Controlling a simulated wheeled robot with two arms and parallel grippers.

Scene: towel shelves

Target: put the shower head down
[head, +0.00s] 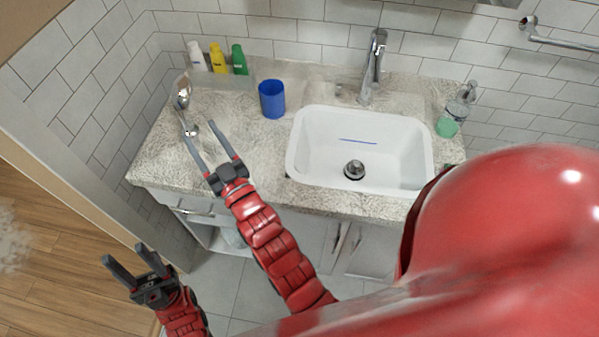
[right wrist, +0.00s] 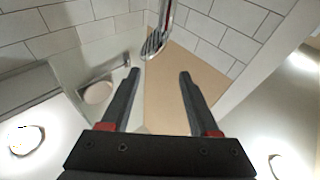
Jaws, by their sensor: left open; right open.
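A chrome shower head (head: 182,97) is at the left end of the stone counter (head: 255,165) in the head view; I cannot tell if it rests on the counter. My right gripper (head: 212,130) is open and empty over the left part of the counter, close to the shower head. It also shows open in the right wrist view (right wrist: 157,72). My left gripper (head: 124,252) is open and empty, low at the left, away from the counter.
White, yellow and green bottles (head: 218,58) stand at the back left. A blue cup (head: 272,99) stands left of the white sink (head: 300,150) and its faucet (head: 375,65). A soap bottle (head: 450,120) is at the right. A wall edge (head: 85,165) borders the counter's left.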

